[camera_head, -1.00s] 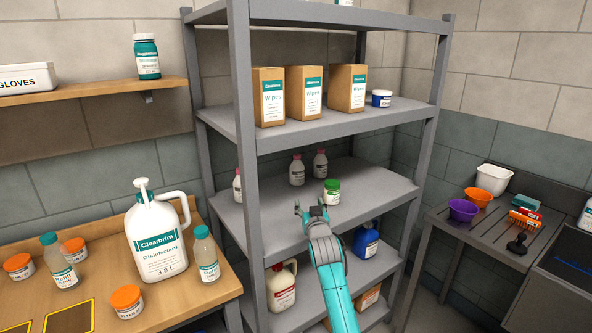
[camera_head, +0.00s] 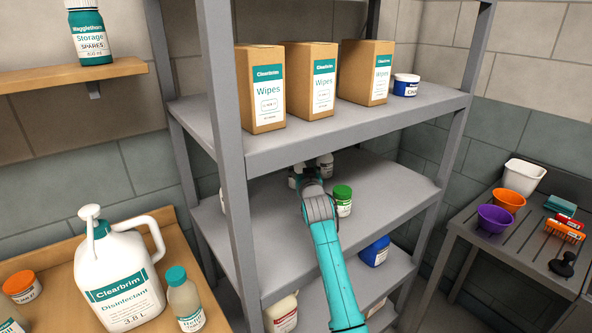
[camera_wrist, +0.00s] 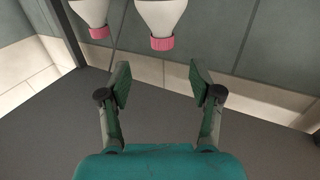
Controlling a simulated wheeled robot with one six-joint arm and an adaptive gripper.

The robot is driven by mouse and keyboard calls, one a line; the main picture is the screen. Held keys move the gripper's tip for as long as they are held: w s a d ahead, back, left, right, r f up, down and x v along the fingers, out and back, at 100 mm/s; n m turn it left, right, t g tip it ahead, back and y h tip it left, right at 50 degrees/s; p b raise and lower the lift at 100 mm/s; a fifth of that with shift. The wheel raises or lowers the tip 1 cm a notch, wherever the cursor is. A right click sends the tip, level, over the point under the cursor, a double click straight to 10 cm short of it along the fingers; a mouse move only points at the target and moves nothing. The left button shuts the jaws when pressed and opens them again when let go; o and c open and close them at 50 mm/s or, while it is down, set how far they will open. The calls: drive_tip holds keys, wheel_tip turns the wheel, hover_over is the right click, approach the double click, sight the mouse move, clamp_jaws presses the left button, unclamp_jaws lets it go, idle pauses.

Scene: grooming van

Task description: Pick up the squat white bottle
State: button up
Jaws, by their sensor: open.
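Two white bottles with pink caps show in the wrist view, one near the middle top (camera_wrist: 161,14) and one to its left (camera_wrist: 90,10). Both appear cap-down and are cut off by the top edge, so I cannot tell which is squatter. My gripper (camera_wrist: 160,82) is open and empty, its fingers apart from both bottles. The middle one lines up with the gap between the fingers. In the head view my gripper (camera_head: 309,172) is over the middle shelf (camera_head: 270,225) and largely hides the bottles there.
A white jar with a green lid (camera_head: 343,201) stands close to the right of my wrist. The upper shelf (camera_head: 350,124), holding cardboard wipes boxes (camera_head: 311,82), is just above my gripper. A grey rack post (camera_head: 226,130) stands at left. The middle shelf's right part is clear.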

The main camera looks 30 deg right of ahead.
sight(298, 156)
drive_tip(key=x, duration=0.4)
drive_tip(key=shift+w+d, duration=0.15)
drive_tip(key=shift+w, duration=0.15)
drive_tip(key=shift+x, duration=2.6)
drive_tip(key=shift+w, duration=0.1)
drive_tip(key=shift+r, duration=0.1)
clamp_jaws()
